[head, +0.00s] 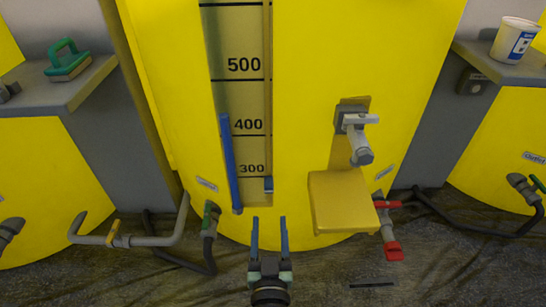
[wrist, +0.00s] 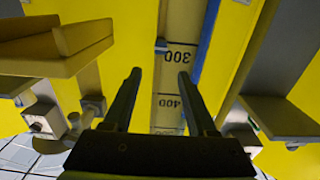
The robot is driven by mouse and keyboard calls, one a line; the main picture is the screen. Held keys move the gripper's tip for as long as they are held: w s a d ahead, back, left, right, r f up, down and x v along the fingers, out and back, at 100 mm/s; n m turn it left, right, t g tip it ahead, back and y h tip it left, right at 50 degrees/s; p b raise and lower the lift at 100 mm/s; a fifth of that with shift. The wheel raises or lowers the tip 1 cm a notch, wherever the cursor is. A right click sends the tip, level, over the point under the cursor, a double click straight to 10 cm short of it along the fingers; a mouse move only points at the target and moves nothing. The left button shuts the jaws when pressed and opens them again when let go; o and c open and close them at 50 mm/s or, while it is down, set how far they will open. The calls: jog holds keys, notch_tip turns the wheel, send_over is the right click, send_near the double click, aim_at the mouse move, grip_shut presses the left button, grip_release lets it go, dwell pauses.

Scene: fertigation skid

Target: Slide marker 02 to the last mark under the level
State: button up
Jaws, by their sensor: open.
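The yellow tank (head: 410,60) carries an upright scale (head: 230,100) with marks for 300, 400 and 500. A blue column (head: 230,165) along the scale's left edge tops out between 400 and 500. A small blue-grey marker (head: 268,184) sits on a thin rail at the scale's right edge, near the 300 line; no number is readable on it. It also shows in the wrist view (wrist: 161,46), beyond my fingertips. My gripper (head: 269,219) is open and empty, below the marker and in line with it. In the wrist view my gripper (wrist: 158,76) has its fingers apart before the scale.
A yellow box (head: 340,202) juts out right of the scale, with a grey tap (head: 358,135) above it and a red-handled valve (head: 388,228) beside it. A grey pipe (head: 140,240) and hose lie left. Shelves hold a green scrubber (head: 68,60) and a cup (head: 514,40).

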aim_at(269, 189)
jog(key=w+b, duration=0.4)
jog(key=w, duration=0.7)
jog(key=shift+f, duration=0.15)
jog(key=shift+w+r+b, duration=0.2)
jog(key=shift+w+b, duration=0.25)
jog(key=shift+w, duration=0.4)
grip_shut()
dwell(0.4)
